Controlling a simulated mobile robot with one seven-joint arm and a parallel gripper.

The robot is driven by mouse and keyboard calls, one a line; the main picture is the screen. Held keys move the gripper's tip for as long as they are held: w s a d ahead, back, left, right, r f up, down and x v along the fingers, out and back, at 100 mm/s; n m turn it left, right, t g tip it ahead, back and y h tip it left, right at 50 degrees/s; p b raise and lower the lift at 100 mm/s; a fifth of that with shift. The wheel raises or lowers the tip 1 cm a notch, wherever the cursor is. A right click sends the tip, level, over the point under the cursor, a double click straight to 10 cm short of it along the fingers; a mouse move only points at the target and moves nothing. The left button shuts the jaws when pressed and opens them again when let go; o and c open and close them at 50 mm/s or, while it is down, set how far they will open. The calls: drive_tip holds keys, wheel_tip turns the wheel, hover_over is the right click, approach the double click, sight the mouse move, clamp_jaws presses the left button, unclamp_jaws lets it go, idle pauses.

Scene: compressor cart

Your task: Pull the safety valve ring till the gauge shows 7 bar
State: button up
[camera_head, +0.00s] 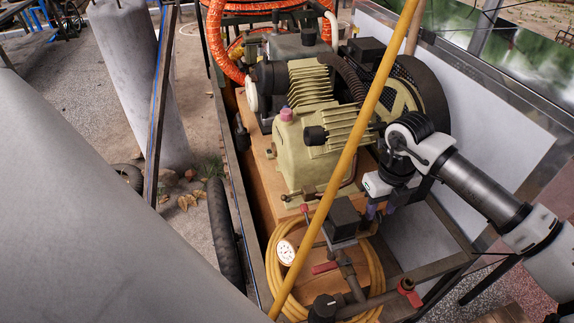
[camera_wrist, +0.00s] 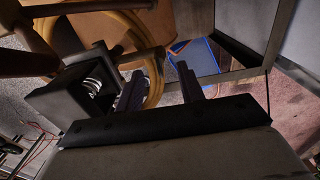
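The compressor (camera_head: 315,130), cream with cooling fins, stands on the cart. A white-faced round gauge (camera_head: 286,252) sits at its front among the pipework; its needle is too small to read. A black box (camera_head: 341,217) sits on the pipes right of the gauge; it also shows in the wrist view (camera_wrist: 70,95), with a shiny coiled part in its side. I cannot make out the safety valve ring in either view. My gripper (camera_head: 379,211) points down, right of the black box. In the wrist view, its two fingers (camera_wrist: 160,87) stand apart with nothing seen between them.
A yellow hose (camera_head: 372,262) coils around the pipes, and a yellow pole (camera_head: 352,145) crosses in front of the compressor. Red valve handles (camera_head: 410,293) sit on the pipework. The cart's metal frame (camera_head: 450,222) runs close below my arm. A blue item (camera_wrist: 195,57) lies beyond my fingers.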

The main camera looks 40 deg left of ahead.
drive_tip(key=shift+r+p, duration=0.6)
drive_tip(key=shift+r, duration=1.9)
